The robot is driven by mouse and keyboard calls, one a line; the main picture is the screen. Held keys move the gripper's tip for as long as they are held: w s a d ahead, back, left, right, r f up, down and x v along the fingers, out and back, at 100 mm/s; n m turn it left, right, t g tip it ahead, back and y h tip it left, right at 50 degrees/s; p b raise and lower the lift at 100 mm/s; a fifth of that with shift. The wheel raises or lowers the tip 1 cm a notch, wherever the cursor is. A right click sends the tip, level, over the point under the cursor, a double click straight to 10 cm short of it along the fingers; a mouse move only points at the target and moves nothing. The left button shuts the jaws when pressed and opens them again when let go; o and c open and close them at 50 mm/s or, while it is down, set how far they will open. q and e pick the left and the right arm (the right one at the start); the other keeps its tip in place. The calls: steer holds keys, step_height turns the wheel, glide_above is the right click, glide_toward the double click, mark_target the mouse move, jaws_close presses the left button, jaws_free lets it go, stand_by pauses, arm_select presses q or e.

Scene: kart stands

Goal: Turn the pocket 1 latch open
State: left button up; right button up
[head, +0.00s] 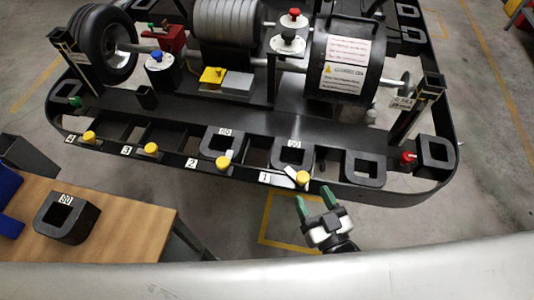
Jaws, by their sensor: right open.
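The pocket 1 latch has a yellow knob (303,177) on the front rim of the black kart frame, just right of the white label "1" (268,179). A pale bar beside the knob slants up and left. A black block marked 90 (293,153) sits in the pocket behind it. My right gripper (315,200) has green fingertips, is open and empty, and is just in front of and below the knob, apart from it as far as I can see. My left gripper is not in view.
More yellow knobs stand at labels 2 (223,162), 3 (151,149) and 4 (89,136). A red knob (407,158) is at the right corner. Another black block (67,217) stands on the wooden table (135,212) at left. Floor right of my gripper is clear.

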steer(key=shift+h, duration=0.6)
steer(key=p+x, duration=0.1)
steer(key=x, duration=0.2)
steer(key=f+x, duration=0.1)
steer(key=x, duration=0.1)
steer(key=p+x, duration=0.1)
steer(key=x, duration=0.2)
steer(key=shift+w+f+p, duration=0.25)
steer(key=shift+w+p, duration=0.1)
steer(key=shift+w, duration=0.05)
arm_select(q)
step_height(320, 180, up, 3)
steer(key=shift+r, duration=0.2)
arm_select(e)
steer(key=c, duration=0.9)
